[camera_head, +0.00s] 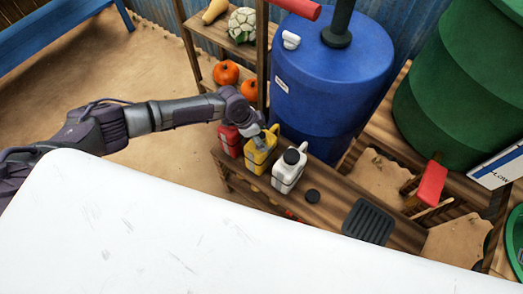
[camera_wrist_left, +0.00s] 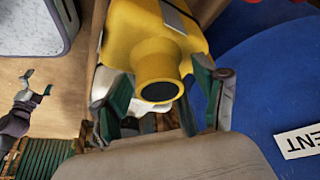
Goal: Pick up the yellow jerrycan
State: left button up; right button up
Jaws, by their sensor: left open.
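The yellow jerrycan (camera_head: 259,157) stands on a wooden bench between a red jerrycan (camera_head: 230,141) and a white jerrycan (camera_head: 287,174). My left gripper (camera_head: 263,138) is at its upper part, hiding some of it. In the left wrist view the yellow jerrycan (camera_wrist_left: 150,38) fills the top middle, its dark round opening facing the camera. My left gripper's fingers (camera_wrist_left: 160,92) are spread, one on each side of the spout. I cannot tell whether they touch it. What looks like my right gripper (camera_wrist_left: 31,97) is small at the far left of the wrist view.
A blue barrel (camera_head: 325,75) stands close behind the jerrycans, and a green barrel (camera_head: 455,90) is farther right. A shelf with pumpkins (camera_head: 227,73) is behind my left arm.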

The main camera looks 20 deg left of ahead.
pick_arm(q)
grip_shut()
dwell(0.4)
